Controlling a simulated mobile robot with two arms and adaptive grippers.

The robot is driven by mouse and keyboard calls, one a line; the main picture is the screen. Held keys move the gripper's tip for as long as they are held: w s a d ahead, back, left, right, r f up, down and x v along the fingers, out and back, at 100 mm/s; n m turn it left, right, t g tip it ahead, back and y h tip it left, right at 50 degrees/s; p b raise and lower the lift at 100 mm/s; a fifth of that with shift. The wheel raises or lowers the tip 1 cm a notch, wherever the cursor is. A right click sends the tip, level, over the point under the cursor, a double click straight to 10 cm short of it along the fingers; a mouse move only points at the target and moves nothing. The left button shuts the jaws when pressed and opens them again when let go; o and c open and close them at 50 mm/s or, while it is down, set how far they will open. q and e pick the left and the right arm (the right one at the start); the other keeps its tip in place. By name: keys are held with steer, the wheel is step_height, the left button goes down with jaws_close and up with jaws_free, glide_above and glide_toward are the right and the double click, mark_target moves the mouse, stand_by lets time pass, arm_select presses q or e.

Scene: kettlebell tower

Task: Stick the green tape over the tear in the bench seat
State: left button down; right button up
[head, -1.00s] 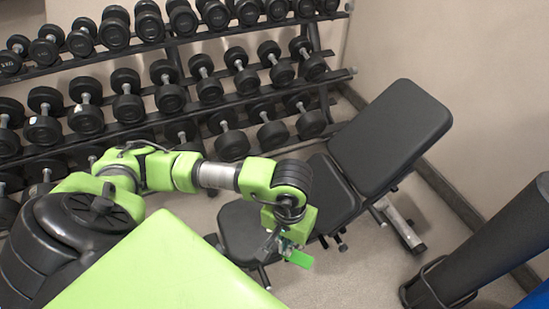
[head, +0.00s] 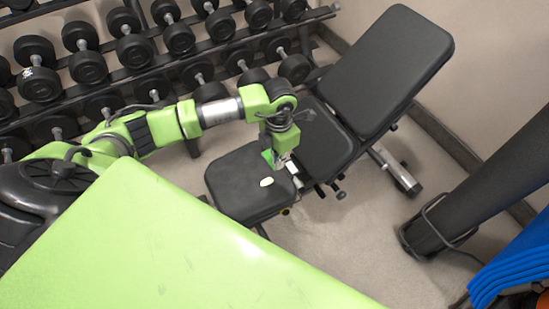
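The black bench stands right of centre in the head view, with its front seat pad (head: 240,198) nearest me. The tear (head: 266,182) shows as a small pale oval patch on that pad, uncovered. My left gripper (head: 279,164) is over the back right part of the pad, just beyond the tear. The green tape (head: 267,157) shows at its fingers, which look shut on it; the fingertips are small and partly hidden. I cannot tell whether the tape touches the pad. My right gripper is not in view.
The bench's middle pad (head: 322,142) and raised backrest (head: 390,72) lie behind the gripper. A dumbbell rack (head: 150,75) fills the back left. A dark leaning cylinder (head: 480,190) and blue folded items (head: 510,265) are at the right. Floor (head: 350,240) between is clear.

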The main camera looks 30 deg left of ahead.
arm_select(q)
steer(key=w+a+f+n+b, duration=0.4)
steer(key=f+n, duration=0.4)
steer(key=n, duration=0.9)
steer(key=shift+w+a+f, duration=0.15)
steer(key=shift+w, duration=0.4)
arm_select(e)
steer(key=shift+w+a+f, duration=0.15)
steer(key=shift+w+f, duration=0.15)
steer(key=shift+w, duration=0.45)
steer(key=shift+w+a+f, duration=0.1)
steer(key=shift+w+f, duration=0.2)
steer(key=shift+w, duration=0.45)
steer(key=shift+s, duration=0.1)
arm_select(q)
step_height(320, 180, down, 5)
steer(key=b, duration=0.3)
steer(key=shift+r, duration=0.2)
step_height(320, 180, down, 4)
steer(key=b, duration=0.3)
steer(key=shift+f, duration=0.35)
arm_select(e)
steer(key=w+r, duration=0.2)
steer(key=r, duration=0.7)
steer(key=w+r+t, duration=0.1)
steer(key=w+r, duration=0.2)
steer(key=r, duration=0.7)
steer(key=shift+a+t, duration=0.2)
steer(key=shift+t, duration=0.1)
